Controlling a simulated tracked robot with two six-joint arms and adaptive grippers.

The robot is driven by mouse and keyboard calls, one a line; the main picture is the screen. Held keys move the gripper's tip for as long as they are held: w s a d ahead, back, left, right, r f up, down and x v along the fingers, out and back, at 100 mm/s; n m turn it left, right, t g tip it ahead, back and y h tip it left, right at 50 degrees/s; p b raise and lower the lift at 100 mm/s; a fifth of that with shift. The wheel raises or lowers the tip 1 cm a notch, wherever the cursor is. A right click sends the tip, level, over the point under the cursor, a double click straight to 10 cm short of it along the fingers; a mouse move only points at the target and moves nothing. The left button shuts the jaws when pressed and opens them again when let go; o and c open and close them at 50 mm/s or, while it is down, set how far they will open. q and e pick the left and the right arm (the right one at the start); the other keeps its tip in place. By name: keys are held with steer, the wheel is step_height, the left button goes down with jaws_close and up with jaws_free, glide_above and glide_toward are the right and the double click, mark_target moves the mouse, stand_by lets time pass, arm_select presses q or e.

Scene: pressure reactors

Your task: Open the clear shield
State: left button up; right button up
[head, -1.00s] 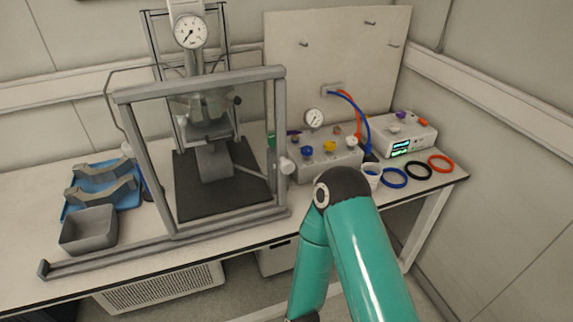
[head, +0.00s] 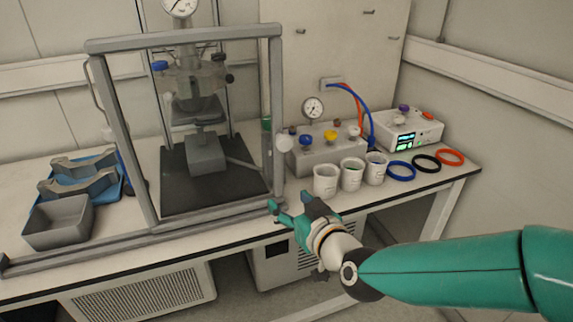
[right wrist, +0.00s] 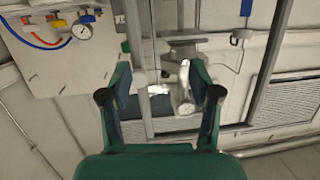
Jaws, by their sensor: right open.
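The clear shield (head: 277,85) is a grey upright frame with a see-through pane. It stands on a rail along the table's front edge, in front of the reactor (head: 193,90). A pale round knob (head: 284,143) sits on its right post. My right gripper (head: 291,205) is open and empty, below this knob and near the table's front edge, apart from the knob. In the right wrist view, the open fingers (right wrist: 160,82) have a grey post (right wrist: 133,45) showing between and beyond them. My left gripper is out of view.
Three white cups (head: 326,180) stand right of the shield, before a valve box (head: 318,152) with coloured knobs. Blue, black and orange rings (head: 401,170) lie further right. A grey bin (head: 58,222) and blue tray (head: 122,180) sit left. Floor space before the table is free.

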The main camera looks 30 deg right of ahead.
steer(key=s+d+r+t+h+b, duration=0.2)
steer(key=s+d+r, duration=0.1)
steer(key=s+r, duration=0.15)
steer(key=p, duration=0.6)
glide_toward(286, 145)
steer(key=shift+m, duration=0.3)
steer(key=p+x, duration=0.2)
steer(key=x, duration=0.9)
steer(key=shift+p, duration=0.3)
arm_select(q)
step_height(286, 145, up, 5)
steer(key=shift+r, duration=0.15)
arm_select(e)
steer(key=shift+s, duration=0.1)
